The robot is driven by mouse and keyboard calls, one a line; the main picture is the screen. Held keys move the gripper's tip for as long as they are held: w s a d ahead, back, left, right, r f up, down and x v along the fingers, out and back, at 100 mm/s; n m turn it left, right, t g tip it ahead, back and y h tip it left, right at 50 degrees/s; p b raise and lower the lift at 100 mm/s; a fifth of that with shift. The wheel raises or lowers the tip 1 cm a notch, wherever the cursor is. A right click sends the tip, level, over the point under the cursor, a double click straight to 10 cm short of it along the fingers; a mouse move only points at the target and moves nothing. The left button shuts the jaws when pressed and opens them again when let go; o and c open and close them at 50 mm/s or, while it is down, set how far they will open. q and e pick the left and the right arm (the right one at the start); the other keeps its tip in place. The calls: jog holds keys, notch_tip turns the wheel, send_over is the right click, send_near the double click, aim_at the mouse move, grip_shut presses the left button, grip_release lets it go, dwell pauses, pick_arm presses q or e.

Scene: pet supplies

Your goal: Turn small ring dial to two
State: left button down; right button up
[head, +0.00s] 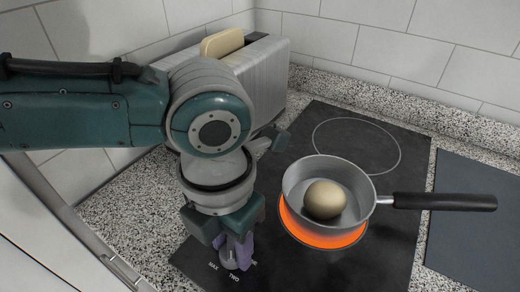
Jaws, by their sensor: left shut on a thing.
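My left gripper (234,246) points down at the front left of the black hob (385,265) and is shut on a grey dial (229,261), which I take to be the small ring dial. The fingers hide most of the dial, so I cannot tell where its pointer stands. One ring (325,236) glows orange under a pan (300,190). Another ring (357,121), outlined in white, is dark and empty. My right gripper is not in view.
The pan holds a round beige thing (324,199), and its black handle (445,201) reaches right over a dark grey mat (485,230). A metal toaster (265,78) with a bread slice (222,43) stands behind my left arm. Tiled walls close the back.

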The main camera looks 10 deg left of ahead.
aim_at(231, 247)
pick_arm(q)
jog(key=shift+c, duration=2.2)
grip_release()
notch_tip(231, 247, up, 10)
jog(key=shift+p, duration=0.4)
